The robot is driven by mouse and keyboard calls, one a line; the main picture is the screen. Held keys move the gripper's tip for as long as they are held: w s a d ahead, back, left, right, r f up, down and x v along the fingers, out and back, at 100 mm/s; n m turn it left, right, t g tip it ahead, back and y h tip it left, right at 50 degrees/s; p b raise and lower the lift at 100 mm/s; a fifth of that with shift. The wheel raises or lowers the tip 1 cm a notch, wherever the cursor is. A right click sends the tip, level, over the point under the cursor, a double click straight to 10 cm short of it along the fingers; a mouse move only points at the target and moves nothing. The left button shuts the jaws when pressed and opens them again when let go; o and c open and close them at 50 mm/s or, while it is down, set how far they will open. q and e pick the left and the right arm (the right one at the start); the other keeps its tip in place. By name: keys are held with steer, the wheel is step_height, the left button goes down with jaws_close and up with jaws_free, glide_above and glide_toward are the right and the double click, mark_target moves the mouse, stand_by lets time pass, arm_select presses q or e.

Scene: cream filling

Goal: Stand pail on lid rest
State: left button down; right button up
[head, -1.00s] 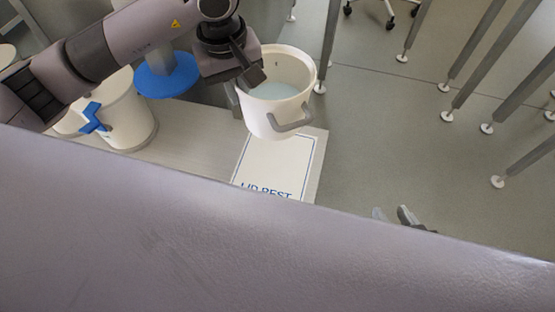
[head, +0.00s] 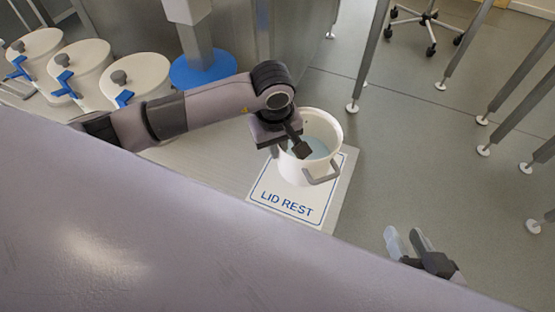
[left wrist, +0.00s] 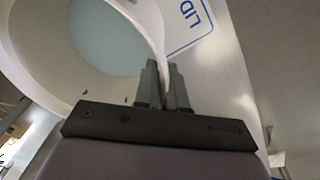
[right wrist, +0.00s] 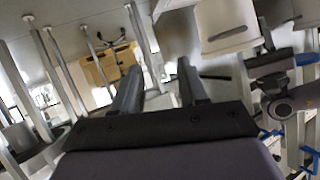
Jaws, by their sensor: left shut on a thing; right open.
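The white pail (head: 305,172) is over the lid rest, a white panel with a blue outline and the words LID REST (head: 287,205). A pale liquid or fill shows inside it. The pail looks upright; I cannot tell whether its base touches the panel. My left gripper (head: 298,148) is shut on the pail's rim. The left wrist view shows the fingers (left wrist: 166,88) pinching the pail wall (left wrist: 150,30), with part of the panel (left wrist: 190,20) beyond. My right gripper (head: 407,240) is open and empty, right of the lid rest; its spread fingers (right wrist: 158,92) show in the right wrist view.
Several lidded white tubs with blue clamps (head: 83,70) stand at the left. A blue round base with a grey post (head: 203,68) stands behind my left arm. Metal legs (head: 370,55) and a wheeled chair base (head: 428,20) are at the back right. Floor is open at right.

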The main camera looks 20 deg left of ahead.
arm_select(q)
step_height(320, 180, down, 4)
steer(key=shift+r+b, duration=0.2)
steer(key=shift+b, duration=0.35)
steer(key=shift+f, duration=0.4)
arm_select(e)
steer(key=shift+w+a+f+y, duration=0.1)
steer(key=shift+w+a+y, duration=0.2)
steer(key=shift+a, duration=0.1)
arm_select(q)
steer(key=shift+f, duration=0.1)
arm_select(e)
steer(key=shift+f, duration=0.1)
arm_select(q)
steer(key=c, duration=1.2)
jaws_free()
steer(key=shift+f, duration=0.1)
arm_select(e)
steer(key=shift+s+a, duration=0.1)
